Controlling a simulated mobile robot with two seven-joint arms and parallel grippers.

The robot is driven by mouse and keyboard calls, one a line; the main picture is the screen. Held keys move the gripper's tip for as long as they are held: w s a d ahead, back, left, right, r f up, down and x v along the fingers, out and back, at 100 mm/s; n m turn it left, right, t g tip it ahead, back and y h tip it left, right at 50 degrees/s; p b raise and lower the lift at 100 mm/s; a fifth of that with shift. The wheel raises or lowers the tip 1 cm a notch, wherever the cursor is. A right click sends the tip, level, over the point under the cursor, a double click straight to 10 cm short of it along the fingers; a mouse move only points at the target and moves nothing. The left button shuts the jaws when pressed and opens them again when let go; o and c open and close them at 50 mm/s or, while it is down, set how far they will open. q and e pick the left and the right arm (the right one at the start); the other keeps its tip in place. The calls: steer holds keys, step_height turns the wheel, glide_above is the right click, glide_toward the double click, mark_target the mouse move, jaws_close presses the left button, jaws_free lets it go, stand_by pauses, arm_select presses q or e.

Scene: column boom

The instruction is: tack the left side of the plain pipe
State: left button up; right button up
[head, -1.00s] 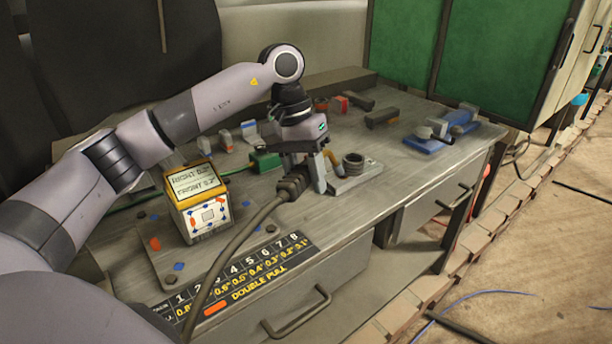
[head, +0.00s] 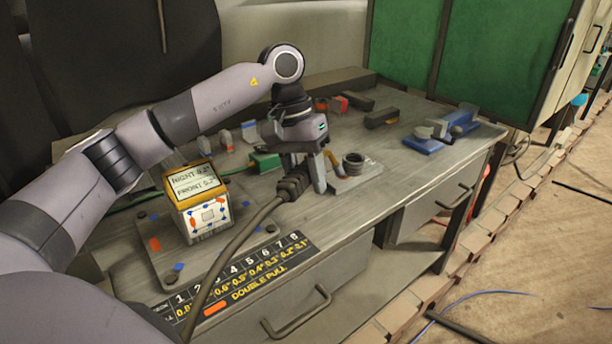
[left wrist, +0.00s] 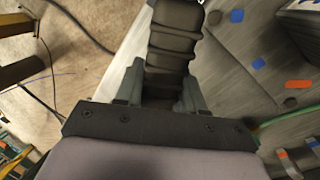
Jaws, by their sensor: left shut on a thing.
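A short grey pipe ring (head: 354,163) stands upright on a light plate (head: 350,183) on the bench, just right of my left gripper. My left gripper (head: 304,168) points down and is shut on a dark ribbed torch handle (head: 292,184), from which a thick cable runs to the lower left. In the left wrist view the handle (left wrist: 172,45) sits between the two fingers (left wrist: 162,88). The torch tip is hard to make out beside the pipe, and I cannot tell whether it touches. My right gripper is not in view.
A box with a text display (head: 199,199) stands left on the metal bench (head: 250,225). A blue fixture (head: 440,134) is at the right. Several small blocks and clamps lie behind the gripper. A green block (head: 264,161) is close to its left.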

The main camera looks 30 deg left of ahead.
arm_select(q)
steer(key=shift+r, duration=0.1)
steer(key=shift+s+a+r+p, duration=0.15)
steer(key=shift+s+r+p, duration=0.25)
steer(key=shift+r+p, duration=0.7)
steer(key=shift+s+a+r+p, duration=0.1)
steer(key=shift+s+r+p, duration=0.35)
steer(key=shift+r, duration=1.2)
steer(key=shift+s+a+r+p, duration=0.15)
steer(key=shift+s+r+p, duration=0.2)
steer(key=shift+r+p, duration=0.75)
steer(key=shift+r, duration=0.3)
